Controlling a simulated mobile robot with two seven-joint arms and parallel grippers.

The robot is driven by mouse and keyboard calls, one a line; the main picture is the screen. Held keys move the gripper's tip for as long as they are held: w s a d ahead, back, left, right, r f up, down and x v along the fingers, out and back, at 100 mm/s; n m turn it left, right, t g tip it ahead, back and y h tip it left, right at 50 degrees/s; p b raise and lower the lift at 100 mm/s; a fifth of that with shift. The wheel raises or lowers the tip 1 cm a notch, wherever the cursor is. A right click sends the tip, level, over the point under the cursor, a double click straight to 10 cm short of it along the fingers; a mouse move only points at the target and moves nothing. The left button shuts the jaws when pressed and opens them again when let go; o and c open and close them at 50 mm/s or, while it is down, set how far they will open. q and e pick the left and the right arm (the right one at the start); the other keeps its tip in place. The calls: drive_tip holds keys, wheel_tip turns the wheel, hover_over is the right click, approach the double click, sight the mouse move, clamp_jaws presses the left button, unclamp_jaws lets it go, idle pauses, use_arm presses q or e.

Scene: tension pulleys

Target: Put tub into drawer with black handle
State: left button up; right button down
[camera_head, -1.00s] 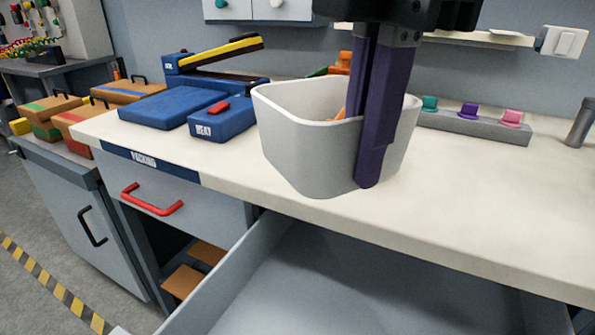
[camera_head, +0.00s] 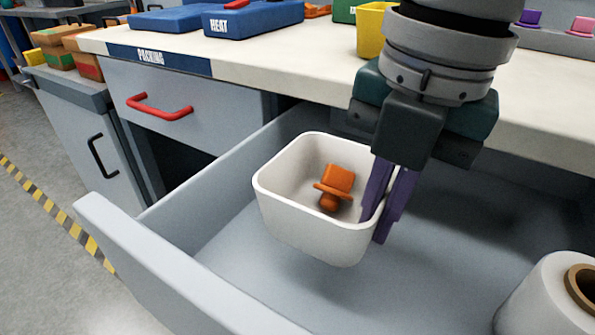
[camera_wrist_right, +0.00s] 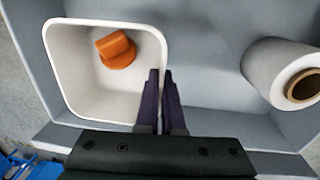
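The white tub (camera_head: 310,228), with an orange knobbed part (camera_head: 335,185) in it, is inside the open grey drawer (camera_head: 240,245). My right gripper (camera_head: 378,215) is shut on the tub's right wall, one purple finger inside and one outside. In the right wrist view the tub (camera_wrist_right: 62,70) is at the left, with the gripper (camera_wrist_right: 161,80) at its wall. The tub is low in the drawer; I cannot tell whether it touches the floor. The open drawer's handle is hidden. My left gripper is not in view.
A white roll with a brown core (camera_head: 540,300) lies in the drawer's right part; it also shows in the wrist view (camera_wrist_right: 280,72). A closed drawer with a red handle (camera_head: 160,108) is at the left. The worktop (camera_head: 300,55) holds a blue heat device (camera_head: 250,20) and a yellow bin (camera_head: 370,30).

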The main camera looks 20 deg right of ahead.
wheel_tip(320, 180, down, 7)
drive_tip(key=b, duration=0.2)
drive_tip(key=shift+r+b, duration=0.2)
drive_tip(key=shift+b, duration=0.15)
drive_tip(key=shift+r, duration=0.1)
drive_tip(key=c, duration=1.5)
unclamp_jaws()
drive_tip(key=o, duration=0.5)
drive_tip(key=shift+c, duration=0.2)
